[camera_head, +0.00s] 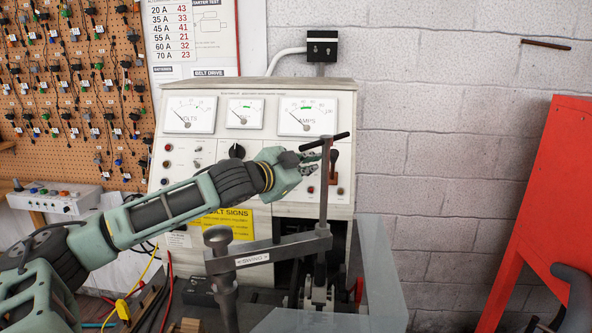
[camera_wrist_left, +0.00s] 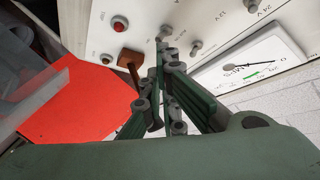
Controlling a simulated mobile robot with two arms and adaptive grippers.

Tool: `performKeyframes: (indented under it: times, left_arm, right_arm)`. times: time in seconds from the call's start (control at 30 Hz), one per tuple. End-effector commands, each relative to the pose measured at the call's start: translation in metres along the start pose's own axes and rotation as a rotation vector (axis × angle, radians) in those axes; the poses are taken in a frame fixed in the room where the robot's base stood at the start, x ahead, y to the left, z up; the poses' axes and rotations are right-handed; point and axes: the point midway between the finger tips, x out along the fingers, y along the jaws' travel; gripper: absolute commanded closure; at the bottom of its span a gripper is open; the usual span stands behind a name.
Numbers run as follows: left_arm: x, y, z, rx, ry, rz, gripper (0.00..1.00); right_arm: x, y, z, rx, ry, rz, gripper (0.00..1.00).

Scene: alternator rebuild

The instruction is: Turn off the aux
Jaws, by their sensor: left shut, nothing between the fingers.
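A white test bench panel (camera_head: 225,158) with gauges and switches stands against the wall. My left gripper (camera_head: 318,163) reaches across its front from the left, shut and empty. In the left wrist view, the fingertips (camera_wrist_left: 163,50) are close to small metal toggle switches, with one toggle (camera_wrist_left: 166,31) just beyond the tips and another toggle (camera_wrist_left: 196,47) to the right. Contact cannot be told. A red lamp (camera_wrist_left: 120,24) and a brown-red lever (camera_wrist_left: 131,60) are to the left of the tips. I cannot read which switch is the aux.
A clamp arm with an upright T-handled screw (camera_head: 324,190) stands in front of the panel, close to my left gripper. A clear shield (camera_head: 382,275) is at its lower right. A red stand (camera_head: 545,200) is far right. A pegboard (camera_head: 75,90) hangs left.

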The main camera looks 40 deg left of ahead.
Motion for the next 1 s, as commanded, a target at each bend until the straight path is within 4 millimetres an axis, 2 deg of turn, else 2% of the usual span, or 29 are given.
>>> performKeyframes:
  times: [0.3, 0.5, 0.7, 1.0]
  left_arm:
    - [-0.063, 0.003, -0.003, 0.014, -0.007, 0.0, 1.0]
    - [-0.091, 0.004, -0.007, 0.012, -0.005, -0.002, 1.0]
    - [-0.105, 0.005, -0.008, 0.01, -0.003, -0.001, 1.0]
    - [-0.107, 0.005, -0.008, 0.007, -0.002, 0.0, 1.0]
  right_arm:
    - [0.0, 0.0, 0.001, 0.0, -0.002, 0.0, 0.6]
    - [0.0, 0.0, 0.001, 0.0, -0.002, 0.0, 0.6]
    - [0.0, -0.001, 0.001, 0.001, -0.002, 0.0, 0.6]
    - [0.0, -0.001, 0.001, 0.001, -0.002, -0.001, 0.6]
